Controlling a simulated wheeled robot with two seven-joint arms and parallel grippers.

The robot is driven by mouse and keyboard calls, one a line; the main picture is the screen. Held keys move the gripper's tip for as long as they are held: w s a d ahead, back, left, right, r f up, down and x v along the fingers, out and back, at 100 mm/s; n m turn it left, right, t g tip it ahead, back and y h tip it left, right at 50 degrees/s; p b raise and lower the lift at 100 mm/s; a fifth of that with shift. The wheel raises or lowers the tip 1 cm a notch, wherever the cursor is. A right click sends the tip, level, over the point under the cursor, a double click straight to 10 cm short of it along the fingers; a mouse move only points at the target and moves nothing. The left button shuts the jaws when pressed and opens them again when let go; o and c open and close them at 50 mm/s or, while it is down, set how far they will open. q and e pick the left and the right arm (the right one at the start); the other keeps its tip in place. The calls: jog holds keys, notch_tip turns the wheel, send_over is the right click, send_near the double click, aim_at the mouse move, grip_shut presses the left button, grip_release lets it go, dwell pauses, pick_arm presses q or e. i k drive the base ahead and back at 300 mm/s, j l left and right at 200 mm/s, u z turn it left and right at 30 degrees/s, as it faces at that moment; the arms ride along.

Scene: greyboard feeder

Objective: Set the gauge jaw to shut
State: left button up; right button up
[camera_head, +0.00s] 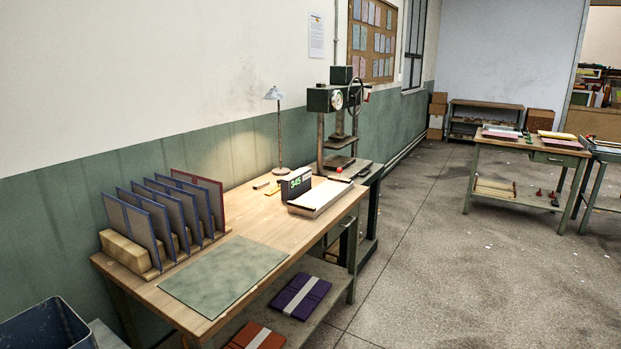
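A low device with a dark panel with lit green digits (298,182) stands at the back right of the wooden workbench (238,222). The digits look like 945. Its pale flat bed (322,193) lies to the right of the panel, with a small red spot near its far end. This may be the gauge. I cannot make out its jaw or tell whether it is open or shut. Neither of my grippers is in view.
A wooden rack (127,251) holds several upright boards at the bench's left. A grey-green mat (224,271) lies in front. A lamp (276,95) and a press (325,100) stand behind. A blue bin (45,325) is lower left.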

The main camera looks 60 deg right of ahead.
aim_at(339, 169)
jog(key=z, duration=2.05)
jog(key=u, duration=0.3)
jog(key=i+l+u, duration=0.25)
jog(key=i+u, duration=0.15)
jog(key=i+l+u, duration=0.4)
